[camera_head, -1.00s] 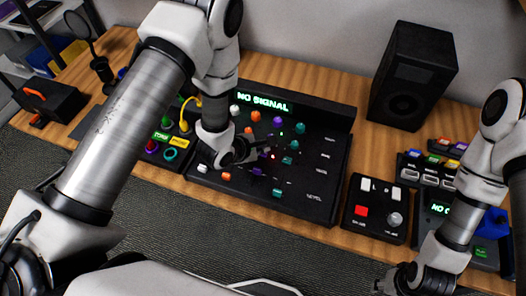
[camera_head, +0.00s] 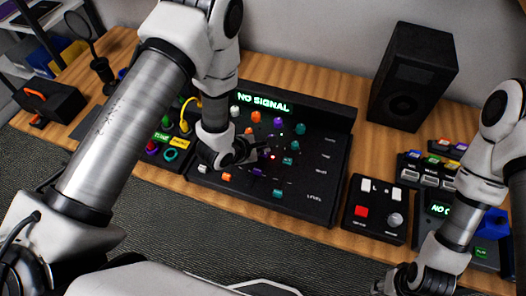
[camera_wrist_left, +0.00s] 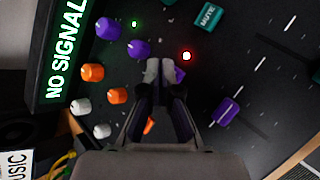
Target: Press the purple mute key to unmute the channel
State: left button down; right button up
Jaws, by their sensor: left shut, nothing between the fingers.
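The purple mute key (camera_wrist_left: 179,74) shows in the left wrist view as a small purple edge beside and behind my left fingertips. A red light (camera_wrist_left: 186,56) glows next to it. My left gripper (camera_wrist_left: 161,70) is shut and empty, its tips over or at the key; I cannot tell whether they touch it. In the head view my left gripper (camera_head: 263,153) is over the middle of the black mixer panel (camera_head: 310,195) and hides the key. The red light (camera_head: 273,157) shows just beyond the tips. My right gripper (camera_head: 388,283) is low at the right, its fingers unclear.
A purple fader cap (camera_wrist_left: 225,111) and purple knobs (camera_wrist_left: 138,48) are around the gripper. The mixer's screen (camera_head: 263,103) reads NO SIGNAL. A black speaker (camera_head: 412,75) stands behind.

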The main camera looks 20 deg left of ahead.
aim_at(262, 155)
pick_arm(q)
jog(key=shift+f, duration=0.4)
dwell(0.3)
jog(key=shift+r+p, duration=0.55)
jog(key=shift+p, duration=0.1)
jog(key=shift+f, duration=0.1)
notch_tip(262, 155, up, 6)
jog(key=p, duration=0.5)
jog(key=shift+p, duration=0.3)
